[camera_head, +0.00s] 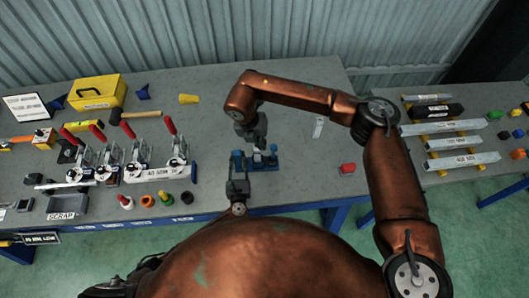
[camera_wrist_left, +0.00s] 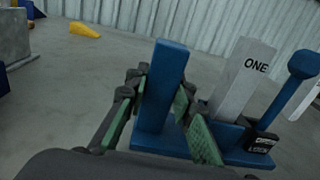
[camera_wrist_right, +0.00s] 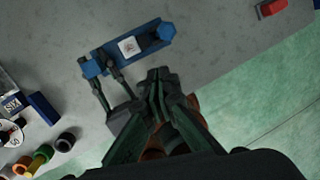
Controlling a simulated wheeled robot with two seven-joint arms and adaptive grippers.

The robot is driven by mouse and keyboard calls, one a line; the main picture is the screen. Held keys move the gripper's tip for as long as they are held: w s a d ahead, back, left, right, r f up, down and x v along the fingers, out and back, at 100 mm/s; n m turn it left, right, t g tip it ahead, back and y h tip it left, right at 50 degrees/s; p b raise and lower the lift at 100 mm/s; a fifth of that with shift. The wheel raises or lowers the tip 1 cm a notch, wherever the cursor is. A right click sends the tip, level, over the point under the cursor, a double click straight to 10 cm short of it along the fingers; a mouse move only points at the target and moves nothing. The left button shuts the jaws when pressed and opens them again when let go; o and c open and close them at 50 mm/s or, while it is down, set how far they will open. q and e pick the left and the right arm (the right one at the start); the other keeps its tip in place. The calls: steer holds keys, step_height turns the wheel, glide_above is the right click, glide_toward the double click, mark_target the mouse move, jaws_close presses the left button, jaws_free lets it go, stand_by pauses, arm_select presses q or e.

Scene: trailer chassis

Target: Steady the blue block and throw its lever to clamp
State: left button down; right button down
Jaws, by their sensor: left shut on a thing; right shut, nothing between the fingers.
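The blue block (camera_head: 264,165) lies on the grey bench, a long base with an upright blue post (camera_wrist_left: 162,85) at one end. A grey upright piece marked ONE (camera_wrist_left: 243,78) stands on it. Its round-knobbed blue lever (camera_wrist_left: 301,68) stands raised and tilted beside a black label in the left wrist view. My left gripper (camera_head: 238,162) is shut on the post; its fingers (camera_wrist_left: 160,98) sit on both sides of it. My right gripper (camera_head: 261,143) is shut and empty near the block; its fingertips (camera_wrist_right: 157,73) appear apart from the block (camera_wrist_right: 135,47) in the right wrist view.
Several red-handled toggle clamps (camera_head: 128,165) stand left of the block, with colored rings (camera_head: 165,198) in front. A yellow box (camera_head: 97,92) is at the back left. A red block (camera_head: 347,168) lies to the right. The bench's front edge is close.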

steer(key=s+a+m+t+h, duration=0.2)
steer(key=s+a+m+t, duration=0.3)
steer(key=s+m, duration=0.1)
steer(key=shift+s+f+m+h, duration=0.2)
steer(key=shift+f+m+h, duration=0.1)
steer(key=shift+m, duration=0.5)
glide_toward(273, 153)
steer(key=a+f, duration=0.2)
steer(key=w+d, duration=0.2)
steer(key=d, duration=0.1)
steer(key=shift+w+d+f, duration=0.15)
steer(key=shift+w+d, duration=0.05)
steer(key=shift+d, duration=0.1)
